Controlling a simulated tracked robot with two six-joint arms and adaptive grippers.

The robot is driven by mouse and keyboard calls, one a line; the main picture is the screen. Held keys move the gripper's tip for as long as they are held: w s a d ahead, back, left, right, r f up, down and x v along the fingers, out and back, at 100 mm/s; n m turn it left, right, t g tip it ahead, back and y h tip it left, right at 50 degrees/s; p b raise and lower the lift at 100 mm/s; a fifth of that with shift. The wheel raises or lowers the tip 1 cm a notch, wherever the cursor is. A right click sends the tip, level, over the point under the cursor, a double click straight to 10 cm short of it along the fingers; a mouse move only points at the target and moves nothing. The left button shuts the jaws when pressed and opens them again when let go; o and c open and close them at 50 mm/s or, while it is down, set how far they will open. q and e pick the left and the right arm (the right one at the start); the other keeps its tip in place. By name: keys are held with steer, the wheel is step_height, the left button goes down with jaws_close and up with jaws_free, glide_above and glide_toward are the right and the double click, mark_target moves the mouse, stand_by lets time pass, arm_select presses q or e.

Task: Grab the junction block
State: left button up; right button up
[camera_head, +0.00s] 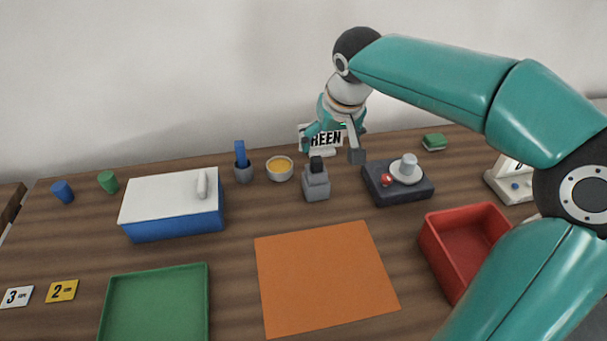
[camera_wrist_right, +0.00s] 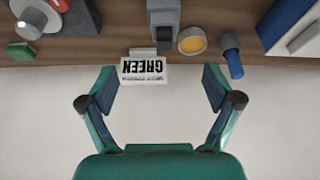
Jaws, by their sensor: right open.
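A small grey block (camera_head: 316,185) with a black upright top stands at the back middle of the table; I take it as the junction block, though no label confirms this. It also shows at the top edge of the right wrist view (camera_wrist_right: 165,16), partly cut off. My right gripper (camera_head: 332,148) is open and empty, behind and above the block, close to the "GREEN" sign. In the right wrist view its fingers (camera_wrist_right: 158,88) are spread wide, with the sign (camera_wrist_right: 147,70) upside down beyond them. Nothing is between the fingertips. My left gripper is not in view.
A dark base (camera_head: 385,192) with a white knob and red ball stands right of the block. A yellow-filled bowl (camera_head: 279,168) and a cup with a blue tool (camera_head: 243,172) stand left. An orange mat (camera_head: 325,280) lies clear in front. A red tray (camera_head: 431,254) is right.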

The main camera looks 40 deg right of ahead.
mark_target(322, 166)
steer(key=x, duration=1.1)
steer(key=shift+s, duration=0.1)
steer(key=shift+w+a+p+x, duration=0.1)
steer(key=shift+w+p+x, duration=0.1)
steer(key=shift+x, duration=1.1)
steer(key=shift+w+a+p+x, duration=0.15)
steer(key=shift+x, duration=1.2)
steer(key=shift+r, duration=0.1)
steer(key=shift+r, duration=0.1)
steer(key=c, duration=1.4)
